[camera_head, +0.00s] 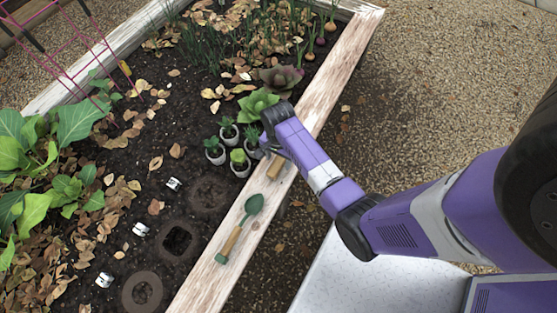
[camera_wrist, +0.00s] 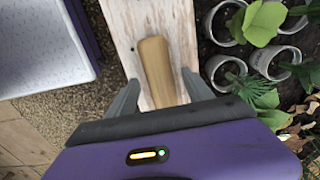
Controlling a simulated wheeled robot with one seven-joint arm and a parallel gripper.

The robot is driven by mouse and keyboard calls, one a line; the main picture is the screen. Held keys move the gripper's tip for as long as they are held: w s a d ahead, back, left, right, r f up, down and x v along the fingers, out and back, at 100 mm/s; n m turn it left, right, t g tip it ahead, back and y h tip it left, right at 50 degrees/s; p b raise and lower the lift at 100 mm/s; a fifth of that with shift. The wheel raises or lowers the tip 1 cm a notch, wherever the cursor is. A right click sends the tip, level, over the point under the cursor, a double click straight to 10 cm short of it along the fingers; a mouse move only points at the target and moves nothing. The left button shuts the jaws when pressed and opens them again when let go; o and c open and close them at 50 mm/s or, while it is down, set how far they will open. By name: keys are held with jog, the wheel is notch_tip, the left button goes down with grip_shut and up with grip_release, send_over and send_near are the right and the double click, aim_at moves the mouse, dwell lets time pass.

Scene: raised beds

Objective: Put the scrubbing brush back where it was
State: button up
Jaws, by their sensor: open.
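The scrubbing brush (camera_wrist: 157,68) shows as a plain tan wooden block lying on the whitewashed plank rim of the raised bed. Its bristles are not visible. In the head view a small part of the brush (camera_head: 276,168) shows on the rim, just below my gripper (camera_head: 272,150). In the wrist view my gripper (camera_wrist: 160,92) is open, with one grey finger on each side of the brush's near end. The gripper body hides the nearest part of the brush. I cannot tell whether the fingers touch it.
A green trowel (camera_head: 241,227) with a wooden handle lies further along the rim (camera_head: 322,85). Several small potted plants (camera_head: 240,161) stand in the soil beside the brush. Round hollows (camera_head: 177,241) and white tags lie in the soil. Gravel (camera_head: 440,90) is clear outside the bed.

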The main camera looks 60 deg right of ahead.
notch_tip(320, 180, up, 10)
jog(key=p, duration=0.2)
jog(key=n+t+h, duration=0.2)
jog(key=n+t, duration=0.1)
jog(key=n, duration=0.1)
send_near(279, 162)
jog(key=s+a, duration=0.2)
jog(key=s+a+r+n+t, duration=0.3)
jog(key=s+a+n+t, duration=0.1)
jog(key=s+a+n, duration=0.15)
jog(key=s+a+r+n+t, duration=0.2)
jog(key=a+r, duration=0.1)
jog(key=r, duration=0.5)
jog(key=s+a+r+n+t+y, duration=0.1)
jog(key=s+a+r+n+t, duration=0.2)
jog(key=r, duration=0.6)
jog(key=s+a+r+n+t+y, duration=0.1)
jog(key=s+a+r+n+t, duration=0.2)
jog(key=r, duration=0.5)
jog(key=shift+s+a+r, duration=0.15)
jog(key=shift+a+r, duration=0.15)
jog(key=shift+r, duration=0.05)
jog(key=shift+r, duration=0.1)
notch_tip(279, 162, up, 6)
jog(key=p, duration=0.6)
